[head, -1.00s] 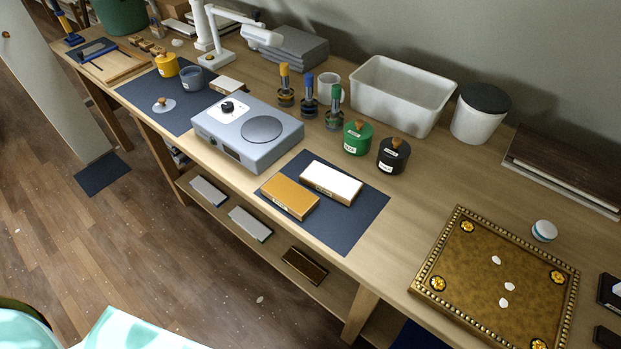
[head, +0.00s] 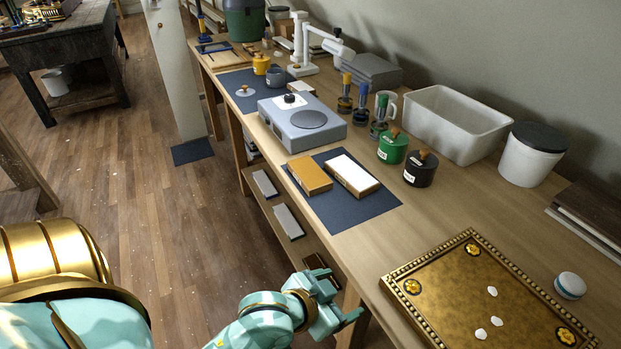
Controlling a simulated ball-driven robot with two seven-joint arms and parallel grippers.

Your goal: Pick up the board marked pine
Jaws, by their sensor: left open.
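Two block-like boards lie side by side on a dark blue mat (head: 358,213) at the bench's front edge. One is a golden-tan board (head: 309,175). The other is a board with a white top and brown sides (head: 353,174). Each has a small label on its front side, too small to read, so I cannot tell which is marked pine. My left gripper (head: 340,295), turquoise, is open and empty. It shows below the mat in the picture, in front of the bench edge and apart from both boards. My right gripper is out of view.
A grey device with a round plate (head: 300,122) stands left of the boards. Green (head: 393,148) and black (head: 421,169) lidded jars stand behind them. An ornate gilt panel (head: 480,300) lies to the right. A lower shelf (head: 262,207) holds several blocks.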

